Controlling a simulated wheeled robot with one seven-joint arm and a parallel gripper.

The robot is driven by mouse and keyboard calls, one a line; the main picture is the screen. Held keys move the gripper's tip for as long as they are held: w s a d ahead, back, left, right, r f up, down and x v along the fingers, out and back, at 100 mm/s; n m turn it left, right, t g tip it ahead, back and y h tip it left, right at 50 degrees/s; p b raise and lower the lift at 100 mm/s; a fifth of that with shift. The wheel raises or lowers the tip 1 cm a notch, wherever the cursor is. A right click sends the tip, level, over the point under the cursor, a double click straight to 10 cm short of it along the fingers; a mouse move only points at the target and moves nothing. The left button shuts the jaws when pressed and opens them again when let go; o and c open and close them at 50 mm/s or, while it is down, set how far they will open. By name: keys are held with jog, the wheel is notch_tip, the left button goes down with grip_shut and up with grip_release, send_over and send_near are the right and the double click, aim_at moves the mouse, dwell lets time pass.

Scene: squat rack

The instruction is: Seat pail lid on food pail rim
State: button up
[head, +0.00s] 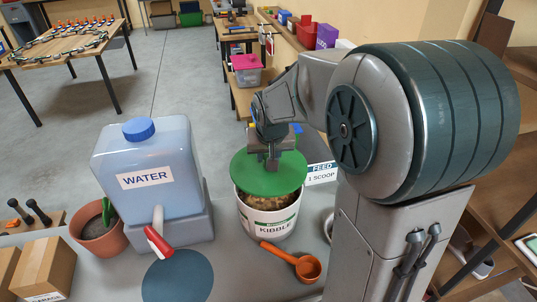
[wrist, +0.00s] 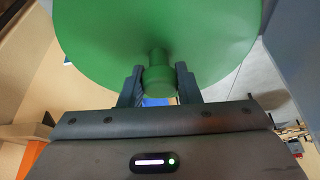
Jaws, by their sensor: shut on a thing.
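The green pail lid (head: 262,180) is a round disc with a knob, held tilted over the white food pail labelled KIBBLE (head: 268,222). My gripper (head: 268,156) is shut on the lid's knob; in the wrist view the fingers sit either side of the green knob (wrist: 158,80). The lid covers the back of the pail's mouth in the head view, and brown kibble (head: 270,201) shows at the front below the lid's edge. I cannot tell whether the lid touches the rim at the back.
A blue water container (head: 148,170) with a red tap stands left of the pail. An orange scoop (head: 303,266) lies in front of it. A feed sign (head: 321,173) stands behind right. A potted cactus (head: 100,228) is at the left. A blue round mat (head: 178,277) lies at the front.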

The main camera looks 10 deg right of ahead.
jog(key=shift+f+b, duration=1.6)
jog(key=shift+f, duration=0.35)
jog(key=shift+f+b, duration=1.5)
jog(key=shift+b, duration=0.3)
dwell(2.9)
jog(key=o, duration=1.1)
jog(key=shift+c, duration=0.2)
jog(key=shift+r, duration=0.1)
jog(key=v, duration=1.3)
jog(key=shift+s+r, duration=0.1)
jog(key=shift+r, duration=0.3)
